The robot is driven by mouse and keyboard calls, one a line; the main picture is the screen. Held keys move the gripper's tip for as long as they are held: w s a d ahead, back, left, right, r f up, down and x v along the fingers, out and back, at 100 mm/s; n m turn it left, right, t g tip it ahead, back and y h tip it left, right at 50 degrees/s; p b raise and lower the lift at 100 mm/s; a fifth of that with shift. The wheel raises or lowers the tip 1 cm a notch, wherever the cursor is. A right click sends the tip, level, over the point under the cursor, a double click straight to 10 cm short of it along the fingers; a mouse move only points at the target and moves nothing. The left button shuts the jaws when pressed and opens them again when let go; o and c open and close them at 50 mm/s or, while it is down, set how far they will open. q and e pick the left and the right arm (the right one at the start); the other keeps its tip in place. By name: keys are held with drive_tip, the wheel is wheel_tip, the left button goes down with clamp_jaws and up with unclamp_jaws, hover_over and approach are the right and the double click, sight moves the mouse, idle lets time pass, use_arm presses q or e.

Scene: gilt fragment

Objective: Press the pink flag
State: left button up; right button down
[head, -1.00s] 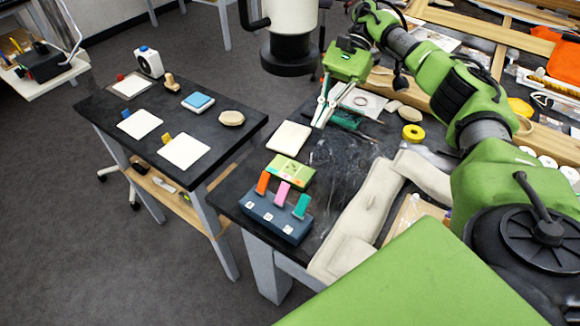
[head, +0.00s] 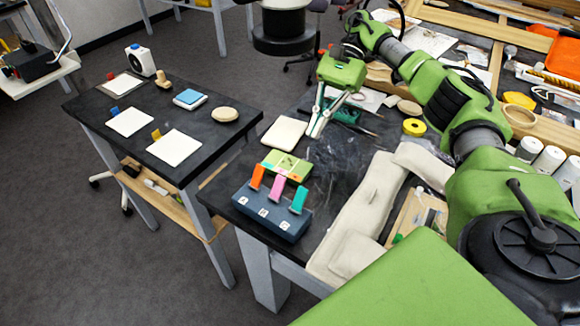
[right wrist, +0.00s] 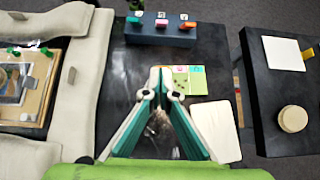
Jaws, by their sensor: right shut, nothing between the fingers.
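A pink flag (head: 277,188) stands on a dark blue box (head: 262,213) at the near left corner of the dark table, between an orange flag (head: 257,177) and a teal flag (head: 300,200). In the right wrist view the pink flag (right wrist: 161,20) shows at the top on the box (right wrist: 150,33). My right gripper (head: 316,134) is shut and empty, above the table and behind the box, apart from the flags. In the right wrist view its fingertips (right wrist: 160,72) meet below the box in the picture. My left gripper is not in view.
A green card (head: 288,164) and a white pad (head: 284,133) lie behind the box. Beige cushions (head: 362,207) lie to its right. A yellow tape roll (head: 414,127) lies farther back. A second dark table (head: 205,148) with pads stands left, across a gap.

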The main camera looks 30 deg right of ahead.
sight(278, 188)
drive_tip(key=shift+b+x, duration=0.55)
drive_tip(key=shift+x, duration=0.5)
drive_tip(key=shift+b+x, duration=0.45)
drive_tip(key=shift+x, duration=1.05)
drive_tip(key=p+x, duration=0.2)
drive_tip(key=x, duration=0.2)
drive_tip(key=shift+s+a+f, duration=0.15)
drive_tip(key=shift+s+a, duration=0.05)
drive_tip(key=shift+a, duration=0.05)
drive_tip(key=shift+s+a+r+p, duration=0.2)
drive_tip(key=shift+a+r+p, duration=0.25)
drive_tip(key=shift+a, duration=0.15)
drive_tip(key=shift+s+a+r+p, duration=0.2)
drive_tip(key=shift+a+r+p, duration=0.25)
drive_tip(key=shift+a, duration=0.15)
drive_tip(key=shift+s+a+r, duration=0.15)
drive_tip(key=shift+a, duration=0.15)
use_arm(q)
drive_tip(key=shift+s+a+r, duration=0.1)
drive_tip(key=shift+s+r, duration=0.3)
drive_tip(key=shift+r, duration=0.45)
use_arm(e)
drive_tip(key=shift+a, duration=0.1)
